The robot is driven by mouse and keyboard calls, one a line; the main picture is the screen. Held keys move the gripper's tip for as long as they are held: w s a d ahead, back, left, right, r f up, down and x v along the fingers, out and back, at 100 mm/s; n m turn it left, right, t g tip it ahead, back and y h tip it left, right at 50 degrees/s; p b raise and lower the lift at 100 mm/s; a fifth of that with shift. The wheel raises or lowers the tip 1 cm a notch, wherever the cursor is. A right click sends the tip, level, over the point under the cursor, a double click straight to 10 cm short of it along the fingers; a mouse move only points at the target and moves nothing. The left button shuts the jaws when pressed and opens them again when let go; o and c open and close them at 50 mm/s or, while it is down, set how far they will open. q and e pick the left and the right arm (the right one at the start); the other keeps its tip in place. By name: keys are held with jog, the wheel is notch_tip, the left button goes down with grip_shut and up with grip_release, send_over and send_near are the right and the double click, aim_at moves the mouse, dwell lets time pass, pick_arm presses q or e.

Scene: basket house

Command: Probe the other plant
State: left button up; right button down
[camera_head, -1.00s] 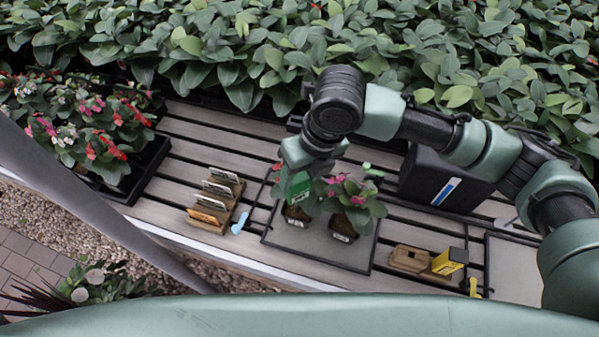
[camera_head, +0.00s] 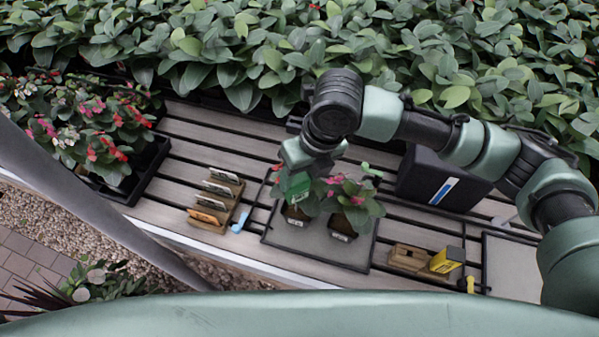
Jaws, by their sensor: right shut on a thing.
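Two small potted plants stand side by side on a grey tray (camera_head: 349,254). The right plant (camera_head: 352,205) has pink flowers and a dark pot with a white label. The left plant's pot (camera_head: 295,215) also has a label; most of that plant is hidden under my right gripper. My right gripper (camera_head: 296,170) points down over the left plant and is shut on a green block-like probe (camera_head: 296,187). The probe's lower end is hidden, so I cannot tell whether it is in the soil. My left gripper is not in view.
A wooden rack (camera_head: 216,202) with several cards stands left of the tray. A dark box (camera_head: 440,180) stands behind right. A wooden holder (camera_head: 407,258) and a yellow box (camera_head: 447,260) lie right. Dense foliage (camera_head: 230,50) lines the back; a flower tray (camera_head: 150,165) is at left.

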aim_at(301, 191)
jog(key=shift+f, duration=0.1)
dwell(0.4)
jog(key=shift+f+b, duration=1)
jog(key=shift+f, duration=1.1)
jog(key=shift+w+d+f+b, duration=0.1)
jog(key=shift+f+b, duration=0.65)
jog(key=shift+f, duration=0.45)
jog(key=c, duration=0.6)
grip_release()
